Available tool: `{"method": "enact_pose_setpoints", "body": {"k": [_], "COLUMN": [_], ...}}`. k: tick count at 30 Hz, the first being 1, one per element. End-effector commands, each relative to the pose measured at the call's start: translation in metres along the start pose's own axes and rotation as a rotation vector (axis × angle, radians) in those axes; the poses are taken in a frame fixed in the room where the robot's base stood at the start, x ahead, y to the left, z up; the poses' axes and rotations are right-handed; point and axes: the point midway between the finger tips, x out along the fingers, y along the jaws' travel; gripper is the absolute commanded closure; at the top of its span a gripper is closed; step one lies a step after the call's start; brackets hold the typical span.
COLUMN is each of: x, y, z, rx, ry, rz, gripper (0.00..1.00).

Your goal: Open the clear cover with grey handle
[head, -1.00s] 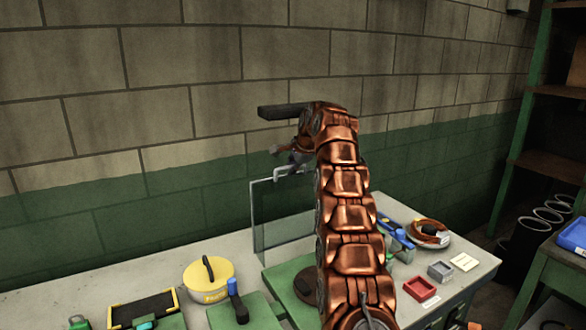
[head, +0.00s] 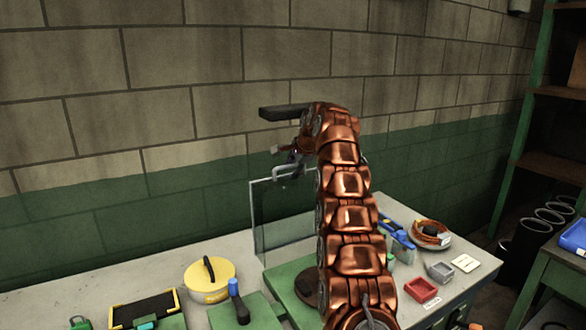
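The clear cover (head: 272,222) is a see-through panel with a pale edge, standing nearly upright at the back of a green base (head: 285,275) on the bench. Its grey handle (head: 287,172) is at the top edge. My gripper (head: 283,157) is at the top of the panel, right by the handle, at the end of my copper-coloured arm. The fingers are small and partly hidden behind my arm, so I cannot tell whether they are open, shut or touching the handle. My arm hides the right part of the cover and some of the base.
A yellow round container (head: 208,281) and a blue-handled lever (head: 237,300) stand left of the base. To the right are blue pliers (head: 396,232), a coil on a dish (head: 430,235), a red tray (head: 421,290) and a grey tray (head: 440,272). A block wall (head: 200,150) stands behind.

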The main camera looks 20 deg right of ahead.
Motion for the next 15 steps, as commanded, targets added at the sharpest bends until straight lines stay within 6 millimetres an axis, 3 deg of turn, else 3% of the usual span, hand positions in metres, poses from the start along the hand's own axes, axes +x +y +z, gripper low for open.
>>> {"method": "enact_pose_setpoints", "body": {"k": [8, 15], "x": [-0.016, -0.053], "y": [0.0, -0.001], "z": [0.0, -0.001], "rx": [0.001, 0.0], "ry": [0.0, 0.002], "rz": [0.0, -0.004], "gripper": [0.61, 0.61]}}
